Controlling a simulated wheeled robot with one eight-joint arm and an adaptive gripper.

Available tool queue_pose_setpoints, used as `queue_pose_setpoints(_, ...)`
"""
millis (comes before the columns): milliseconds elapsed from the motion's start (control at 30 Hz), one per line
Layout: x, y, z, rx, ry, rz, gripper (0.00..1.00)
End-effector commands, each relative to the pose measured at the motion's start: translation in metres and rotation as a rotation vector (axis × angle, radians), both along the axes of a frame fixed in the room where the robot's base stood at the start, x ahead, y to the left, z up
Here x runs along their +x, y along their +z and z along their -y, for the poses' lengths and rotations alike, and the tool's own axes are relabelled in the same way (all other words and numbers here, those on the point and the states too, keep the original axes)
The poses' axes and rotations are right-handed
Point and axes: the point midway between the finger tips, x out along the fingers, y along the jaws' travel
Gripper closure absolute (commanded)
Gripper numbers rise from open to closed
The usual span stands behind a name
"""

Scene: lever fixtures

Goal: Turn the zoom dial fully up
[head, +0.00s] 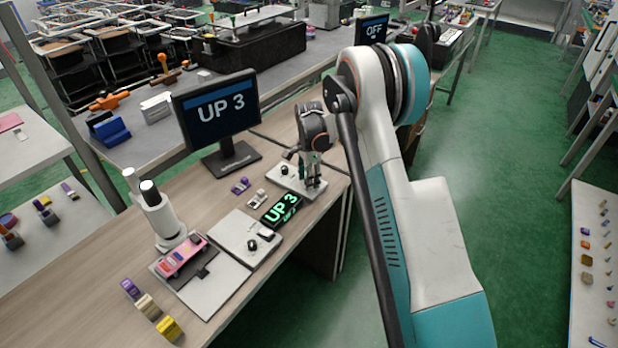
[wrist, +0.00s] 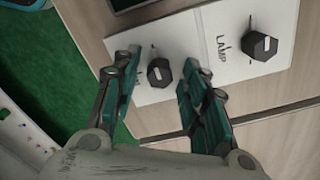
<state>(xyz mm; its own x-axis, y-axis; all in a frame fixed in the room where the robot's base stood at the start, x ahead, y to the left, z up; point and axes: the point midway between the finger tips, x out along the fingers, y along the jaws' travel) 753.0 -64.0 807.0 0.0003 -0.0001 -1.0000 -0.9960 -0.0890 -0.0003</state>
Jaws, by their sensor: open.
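My gripper (head: 313,184) is open and points down over a white panel (head: 291,185) at the table's right side. In the wrist view, the two fingertips (wrist: 157,66) stand apart on either side of a dark faceted dial (wrist: 160,73) with a light mark. I cannot tell whether they touch it. That dial's label is partly covered and unreadable, so I cannot confirm that it is the zoom dial. A second dark dial (wrist: 259,45) on the same white surface has the label LAMP beside it. A monitor (head: 217,108) reads UP 3.
A small green display (head: 281,210) beside the panel also reads UP 3. Another white plate (head: 232,232) with dark knobs lies nearer. A white microscope-like stand (head: 158,212) and a pink item (head: 181,256) are at left. A further screen (head: 372,30) reads OFF.

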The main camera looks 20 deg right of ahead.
Motion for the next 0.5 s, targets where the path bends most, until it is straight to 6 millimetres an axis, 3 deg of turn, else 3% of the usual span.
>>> queue_pose_setpoints(233, 0.000, 0.017, 0.000, 0.000, 0.000, 0.000, 0.60)
queue_pose_setpoints(500, 0.000, 0.072, 0.000, 0.000, 0.000, 0.000, 0.60)
